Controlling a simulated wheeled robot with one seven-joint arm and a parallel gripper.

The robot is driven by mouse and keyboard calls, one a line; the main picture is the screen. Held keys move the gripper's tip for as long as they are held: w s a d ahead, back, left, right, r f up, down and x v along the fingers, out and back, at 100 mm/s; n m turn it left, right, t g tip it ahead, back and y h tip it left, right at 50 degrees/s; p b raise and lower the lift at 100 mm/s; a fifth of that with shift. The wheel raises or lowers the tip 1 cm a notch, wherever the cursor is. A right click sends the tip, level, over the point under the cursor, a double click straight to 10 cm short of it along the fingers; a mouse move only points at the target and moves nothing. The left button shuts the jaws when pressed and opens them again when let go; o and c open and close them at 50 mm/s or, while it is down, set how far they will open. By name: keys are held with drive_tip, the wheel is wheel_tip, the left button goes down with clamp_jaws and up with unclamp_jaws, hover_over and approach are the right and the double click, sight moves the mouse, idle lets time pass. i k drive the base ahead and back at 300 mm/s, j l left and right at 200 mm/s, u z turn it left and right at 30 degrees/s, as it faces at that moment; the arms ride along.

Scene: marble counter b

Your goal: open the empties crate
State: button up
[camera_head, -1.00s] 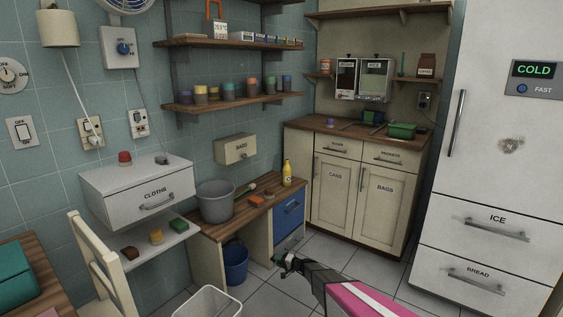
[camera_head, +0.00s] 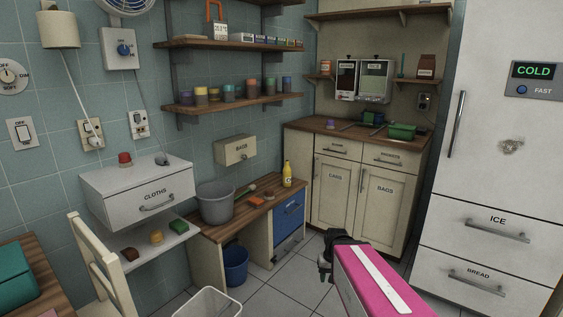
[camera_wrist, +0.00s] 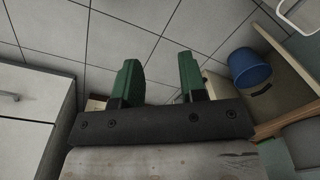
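No thing in view carries a label I can read as the empties crate. I cannot tell whether either is the crate. My gripper (camera_head: 326,264) is over the floor, right of the bench and in front of the cream cupboard. In the wrist view its two green fingers (camera_wrist: 160,78) stand well apart with only floor tiles between them. My arm hides part of the floor.
A blue bucket (camera_head: 236,263) stands under the bench (camera_head: 232,228); a white bin (camera_head: 208,303) stands in front. The cream cupboard (camera_head: 357,187) and white fridge (camera_head: 494,150) bound the right. A chair (camera_head: 101,262) is at left. Tiled floor between is open.

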sight(276, 210)
drive_tip(key=i+l, duration=0.4)
drive_tip(key=l, duration=0.15)
drive_tip(key=i+l, duration=0.45)
